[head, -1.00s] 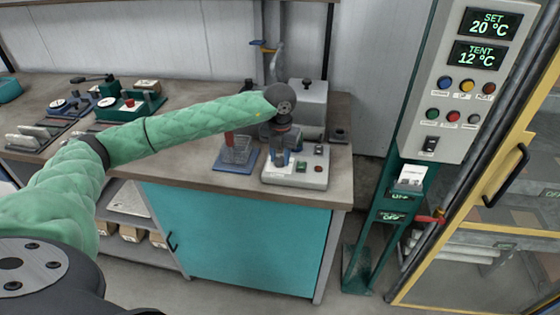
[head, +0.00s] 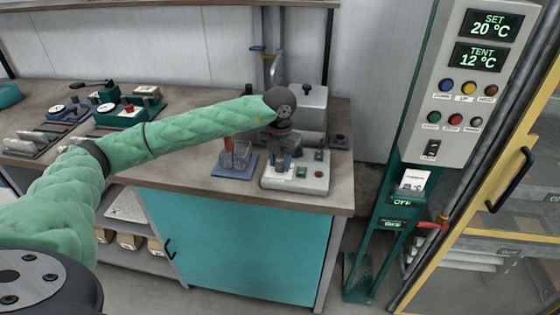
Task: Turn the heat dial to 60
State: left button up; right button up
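My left gripper (head: 283,160) hangs down over a light grey device (head: 297,178) on the bench. The device has a small red button and a small green button at its right side. The gripper's fingers are small here and overlap the device's top; I cannot tell whether they are open, shut or touching it. No dial shows clearly; any dial under the gripper is hidden. A control panel (head: 455,95) at the right reads SET 20 °C and TENT 12 °C, with several coloured buttons and a switch. My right gripper is out of view.
Green fixtures (head: 130,110) lie further left on the bench. A yellow-framed door (head: 490,180) stands at the right.

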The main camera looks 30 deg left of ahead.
aim_at(280, 164)
pick_arm(q)
jog(key=shift+o, duration=1.3)
jog(key=shift+r, duration=0.1)
jog(key=shift+r, duration=0.3)
notch_tip(280, 164, up, 2)
jog(key=shift+b, duration=0.55)
notch_tip(280, 164, up, 4)
jog(key=shift+f+b, duration=0.15)
jog(key=shift+b, duration=0.3)
jog(key=shift+r, duration=0.7)
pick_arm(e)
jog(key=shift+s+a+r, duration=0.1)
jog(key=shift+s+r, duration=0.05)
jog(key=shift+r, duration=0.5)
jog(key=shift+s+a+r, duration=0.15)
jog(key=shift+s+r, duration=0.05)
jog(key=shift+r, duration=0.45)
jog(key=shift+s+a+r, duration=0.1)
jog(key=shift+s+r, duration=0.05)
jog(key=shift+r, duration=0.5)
